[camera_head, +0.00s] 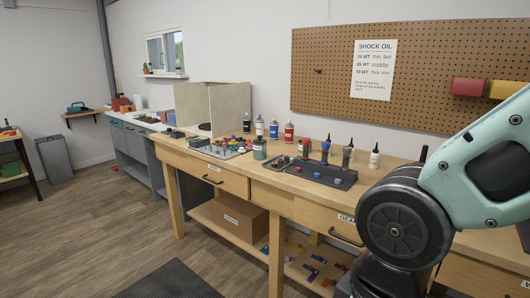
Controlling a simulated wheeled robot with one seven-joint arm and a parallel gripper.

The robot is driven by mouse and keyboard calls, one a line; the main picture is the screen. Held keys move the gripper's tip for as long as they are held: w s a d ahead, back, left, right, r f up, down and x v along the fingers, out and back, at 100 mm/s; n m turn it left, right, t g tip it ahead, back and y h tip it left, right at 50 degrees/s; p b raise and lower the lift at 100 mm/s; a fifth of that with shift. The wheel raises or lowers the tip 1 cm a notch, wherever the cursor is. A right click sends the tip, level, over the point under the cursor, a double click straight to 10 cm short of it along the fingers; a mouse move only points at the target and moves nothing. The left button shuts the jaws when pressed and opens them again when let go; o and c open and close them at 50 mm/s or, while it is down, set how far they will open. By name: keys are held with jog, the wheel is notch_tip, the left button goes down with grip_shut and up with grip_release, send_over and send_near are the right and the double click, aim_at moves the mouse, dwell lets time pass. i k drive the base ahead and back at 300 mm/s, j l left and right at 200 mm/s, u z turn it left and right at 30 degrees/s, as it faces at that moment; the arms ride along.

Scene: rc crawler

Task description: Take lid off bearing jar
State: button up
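A small grey-green jar (260,150) with what looks like a darker top stands on the wooden workbench (232,167), near its front edge. It may be the bearing jar, but its label is too small to read. I cannot tell from here whether its lid is a separate piece. My arm fills the right side of the view, right of the jar and apart from it. My gripper is outside the picture.
A dark tray (318,172) with small parts lies right of the jar; a grey parts board (220,148) lies left. Several bottles stand behind, including a red-labelled one (289,134). An open-fronted wooden box (228,104) stands at the back left. Floor before the bench is mostly clear.

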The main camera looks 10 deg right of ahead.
aim_at(259, 141)
jog(key=i+z, duration=0.1)
jog(key=z, duration=0.45)
jog(key=i+j+z, duration=0.45)
jog(key=j, duration=0.2)
jog(key=i+j+z, duration=0.2)
jog(key=j, duration=0.2)
jog(key=k+l, duration=0.05)
